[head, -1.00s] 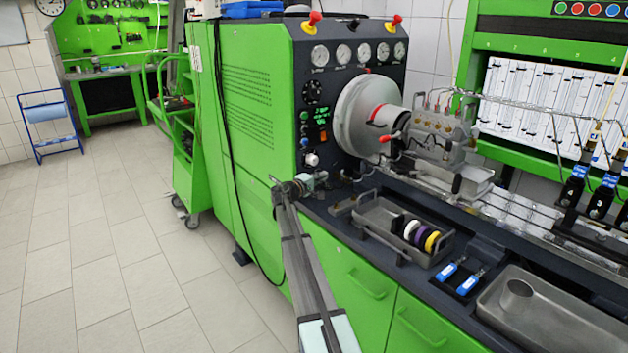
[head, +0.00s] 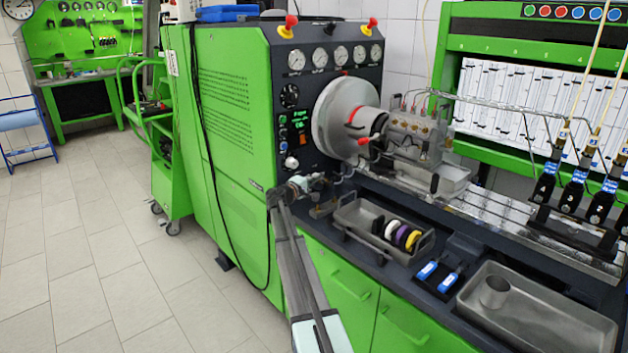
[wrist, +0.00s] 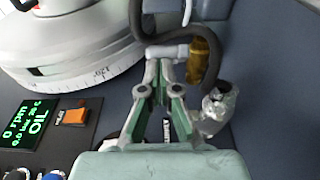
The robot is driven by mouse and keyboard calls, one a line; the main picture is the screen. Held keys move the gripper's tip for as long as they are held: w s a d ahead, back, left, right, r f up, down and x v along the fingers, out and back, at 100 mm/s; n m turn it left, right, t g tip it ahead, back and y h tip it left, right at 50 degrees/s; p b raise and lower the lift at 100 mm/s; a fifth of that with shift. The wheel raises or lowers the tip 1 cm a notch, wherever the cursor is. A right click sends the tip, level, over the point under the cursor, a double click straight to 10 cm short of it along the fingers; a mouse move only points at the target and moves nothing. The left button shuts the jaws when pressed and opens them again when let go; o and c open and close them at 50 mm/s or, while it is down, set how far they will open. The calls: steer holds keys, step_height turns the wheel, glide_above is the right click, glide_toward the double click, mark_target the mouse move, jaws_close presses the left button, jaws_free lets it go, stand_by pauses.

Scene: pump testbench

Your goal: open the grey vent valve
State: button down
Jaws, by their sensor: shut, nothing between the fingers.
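My gripper (wrist: 161,68) is shut and empty in the wrist view, with its two fingertips close together. Just beyond the tips lies a light grey fitting with a lever-like bar (wrist: 168,51), which looks like the grey vent valve. It joins an amber-brass cylinder (wrist: 204,62) on its right. I cannot tell whether the tips touch the bar. In the head view my gripper (head: 317,181) is low at the front of the green test bench, below the round grey housing. The valve is too small to make out there.
A dark hose (wrist: 136,25) curves over the fitting, and a crumpled silvery part (wrist: 216,108) is right of the fingers. The large grey housing (head: 338,118) stands close behind. A metal tray (head: 365,218) with coloured rings lies to the right. The tiled floor at left is clear.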

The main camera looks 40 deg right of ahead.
steer(key=shift+s+d+f+b, duration=0.1)
steer(key=shift+s+d+b, duration=0.45)
steer(key=shift+b, duration=0.5)
steer(key=b, duration=0.1)
steer(key=s+d+b, duration=0.1)
steer(key=b, duration=0.1)
steer(key=shift+s+d+f, duration=0.15)
steer(key=shift+s+d, duration=0.05)
steer(key=shift+s, duration=0.1)
steer(key=shift+s+d+r+b, duration=0.1)
steer(key=shift+s+d+b, duration=0.2)
steer(key=shift+d+b, duration=0.3)
steer(key=shift+s+d+r+b, duration=0.1)
steer(key=shift+s+d+b, duration=0.2)
steer(key=shift+d+b, duration=0.25)
steer(key=shift+a, duration=0.2)
